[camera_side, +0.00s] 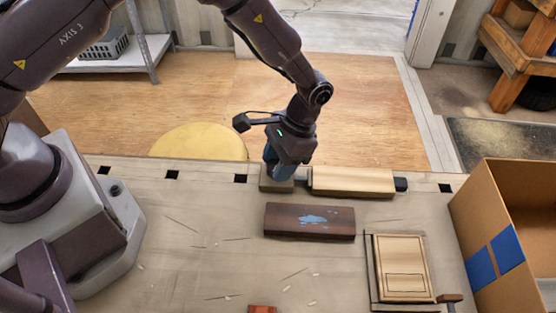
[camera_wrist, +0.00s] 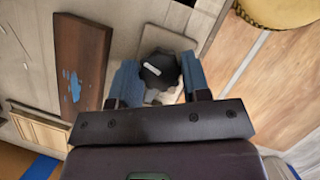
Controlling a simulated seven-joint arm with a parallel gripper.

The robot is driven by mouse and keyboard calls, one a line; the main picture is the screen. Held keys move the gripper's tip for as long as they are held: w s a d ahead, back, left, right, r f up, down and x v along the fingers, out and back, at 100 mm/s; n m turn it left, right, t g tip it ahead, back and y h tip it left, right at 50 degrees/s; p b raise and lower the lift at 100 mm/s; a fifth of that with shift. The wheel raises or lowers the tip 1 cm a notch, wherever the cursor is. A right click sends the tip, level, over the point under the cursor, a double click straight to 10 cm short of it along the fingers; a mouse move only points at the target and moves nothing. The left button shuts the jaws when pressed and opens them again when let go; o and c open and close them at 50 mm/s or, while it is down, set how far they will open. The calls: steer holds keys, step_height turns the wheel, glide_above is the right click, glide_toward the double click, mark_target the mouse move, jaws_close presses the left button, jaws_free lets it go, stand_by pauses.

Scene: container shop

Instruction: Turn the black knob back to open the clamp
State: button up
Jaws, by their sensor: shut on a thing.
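The black knob (camera_wrist: 160,72) with a pale pointer mark shows in the wrist view, on a light mounting block (camera_wrist: 154,39). The block also shows in the side view (camera_side: 276,186), under my gripper. My gripper (camera_wrist: 158,80) has blue fingers on both sides of the knob and is shut on it; in the side view it points down (camera_side: 279,172) and hides the knob. A pale wooden block (camera_side: 352,181) lies just right of the mounting block, with a small dark end piece (camera_side: 401,184) at its right. I cannot tell how tightly the clamp sits.
A dark brown board with blue paint (camera_side: 309,221) lies in front of the pale block. A light wooden panel (camera_side: 400,265) lies in the right foreground, beside an open cardboard box (camera_side: 487,240). A red piece (camera_side: 262,309) is at the bottom edge. The left-front bench is mostly clear.

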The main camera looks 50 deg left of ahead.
steer(key=n+h, duration=0.1)
steer(key=n, duration=0.1)
steer(key=n+h, duration=0.1)
steer(key=n, duration=0.2)
steer(key=shift+a, duration=0.1)
steer(key=n, duration=0.2)
steer(key=n+h, duration=0.1)
steer(key=n, duration=0.1)
steer(key=shift+a+n+t+h, duration=0.1)
steer(key=shift+n+t+h, duration=0.2)
steer(key=shift+n, duration=0.1)
steer(key=n, duration=0.2)
steer(key=n+t+h, duration=0.1)
steer(key=n, duration=0.2)
steer(key=shift+r+n+h, duration=0.1)
steer(key=shift+n+h, duration=0.2)
steer(key=n+t, duration=0.1)
steer(key=n, duration=0.1)
steer(key=n+t, duration=0.1)
steer(key=n, duration=0.1)
steer(key=shift+s+n+h, duration=0.1)
steer(key=shift+n+h, duration=0.2)
steer(key=o, duration=0.9)
steer(key=shift+o, duration=0.2)
